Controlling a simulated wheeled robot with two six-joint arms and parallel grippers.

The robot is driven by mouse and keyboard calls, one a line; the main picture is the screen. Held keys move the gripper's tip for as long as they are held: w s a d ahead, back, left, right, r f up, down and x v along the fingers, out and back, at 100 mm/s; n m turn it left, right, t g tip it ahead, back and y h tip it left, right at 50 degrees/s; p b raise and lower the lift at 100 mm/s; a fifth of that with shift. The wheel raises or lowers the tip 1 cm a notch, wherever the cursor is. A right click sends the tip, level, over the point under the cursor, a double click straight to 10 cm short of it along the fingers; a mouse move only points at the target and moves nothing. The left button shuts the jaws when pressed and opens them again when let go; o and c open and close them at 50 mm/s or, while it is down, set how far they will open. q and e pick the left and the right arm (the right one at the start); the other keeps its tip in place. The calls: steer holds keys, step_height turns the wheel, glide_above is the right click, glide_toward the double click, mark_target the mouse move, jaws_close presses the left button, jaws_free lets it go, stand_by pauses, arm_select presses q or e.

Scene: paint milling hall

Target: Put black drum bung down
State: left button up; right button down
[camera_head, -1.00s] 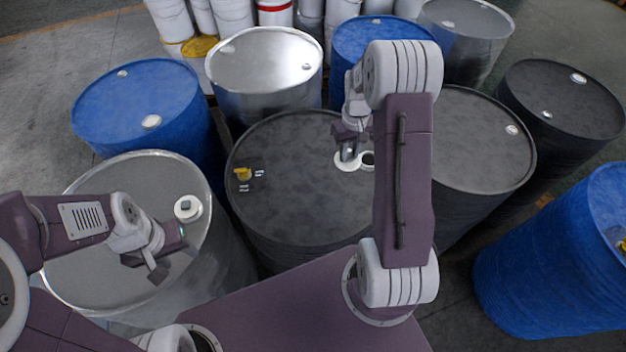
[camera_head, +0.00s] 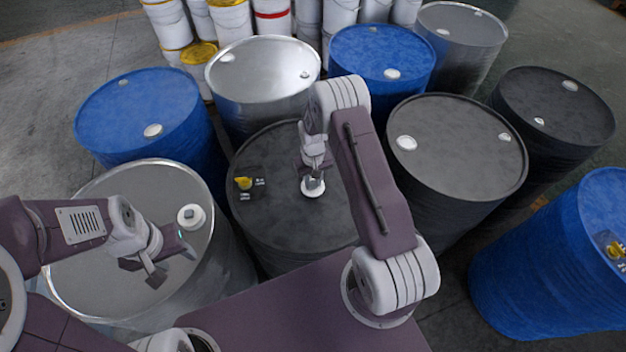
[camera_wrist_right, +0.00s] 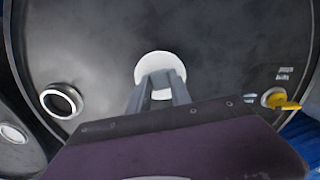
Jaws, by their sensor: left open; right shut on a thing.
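My right gripper (camera_head: 313,178) is shut on the black drum bung (camera_head: 313,189), a white disc, over the lid of the middle black drum (camera_head: 275,222). In the right wrist view the bung (camera_wrist_right: 160,66) sits between the two finger tips (camera_wrist_right: 158,88). I cannot tell whether it touches the lid. The drum's open bung hole (camera_wrist_right: 62,101), a white ring around a dark opening, is left of the bung in that view. In the head view my arm hides the hole. My left gripper (camera_head: 170,262) is open and empty over the front silver drum (camera_head: 85,250).
A yellow fitting (camera_head: 243,183) with small labels is on the middle drum's lid. A white fitting (camera_head: 191,216) is on the silver drum near my left gripper. Blue drums (camera_head: 140,110), another black drum (camera_head: 460,150) and a silver drum (camera_head: 262,70) stand close around.

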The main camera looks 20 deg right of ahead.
steer(key=shift+s+f, duration=0.1)
steer(key=shift+f, duration=0.1)
steer(key=c, duration=1.2)
jaws_free()
steer(key=shift+d, duration=0.1)
steer(key=shift+o, duration=0.2)
steer(key=shift+r, duration=0.1)
